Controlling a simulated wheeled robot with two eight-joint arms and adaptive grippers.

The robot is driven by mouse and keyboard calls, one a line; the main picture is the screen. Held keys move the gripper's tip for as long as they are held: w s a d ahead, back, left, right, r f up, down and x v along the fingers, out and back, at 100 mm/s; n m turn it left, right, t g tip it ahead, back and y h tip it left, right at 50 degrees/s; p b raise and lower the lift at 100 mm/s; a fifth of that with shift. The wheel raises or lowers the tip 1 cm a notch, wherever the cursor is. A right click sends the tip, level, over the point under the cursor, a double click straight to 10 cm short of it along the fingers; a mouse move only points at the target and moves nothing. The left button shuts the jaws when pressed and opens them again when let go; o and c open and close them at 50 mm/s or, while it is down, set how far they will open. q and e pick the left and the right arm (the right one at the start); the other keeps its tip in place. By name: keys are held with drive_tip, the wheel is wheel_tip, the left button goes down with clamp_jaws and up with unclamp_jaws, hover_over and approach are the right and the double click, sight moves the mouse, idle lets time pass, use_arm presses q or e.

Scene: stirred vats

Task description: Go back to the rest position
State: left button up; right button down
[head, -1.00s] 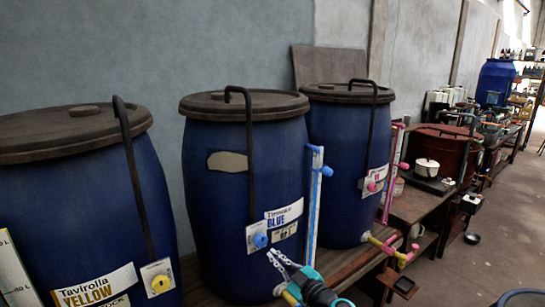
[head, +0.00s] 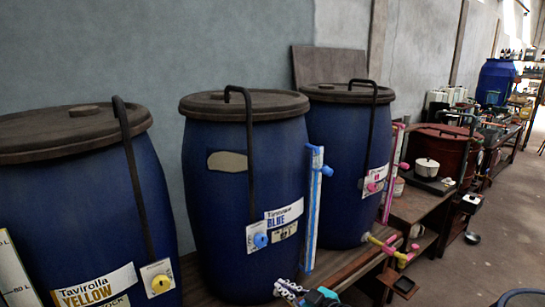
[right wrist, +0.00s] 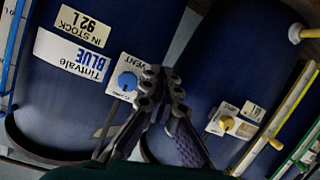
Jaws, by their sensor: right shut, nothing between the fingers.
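My right gripper (head: 285,286) shows at the bottom edge of the head view, in front of the foot of the middle vat, its arm mostly cut off below. In the right wrist view its fingers (right wrist: 163,75) are together and empty. Behind them is the vat labelled BLUE (right wrist: 85,25), with a blue knob (right wrist: 127,81) on a vent plate just left of the fingertips. I cannot tell from the wrist view how far the fingers are from the vat. My left gripper is not in view.
In the head view, the yellow-labelled vat (head: 80,210), the blue-labelled vat (head: 215,215) and a pink-knobbed vat (head: 335,190) stand along the wall. Open floor (head: 475,270) lies right.

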drive_tip(key=s+d+f+m+g+h, duration=0.2)
drive_tip(key=s+d+f+m+h, duration=0.2)
drive_tip(key=s+d, duration=0.3)
drive_tip(key=s+d+f+m+g+h, duration=0.2)
drive_tip(key=s+d+f+m+h, duration=0.2)
drive_tip(key=s, duration=0.9)
drive_tip(key=d+m+h, duration=0.1)
drive_tip(key=d+m, duration=0.1)
drive_tip(key=d, duration=0.1)
drive_tip(key=shift+d+m+g, duration=0.3)
drive_tip(key=shift+d+m, duration=0.1)
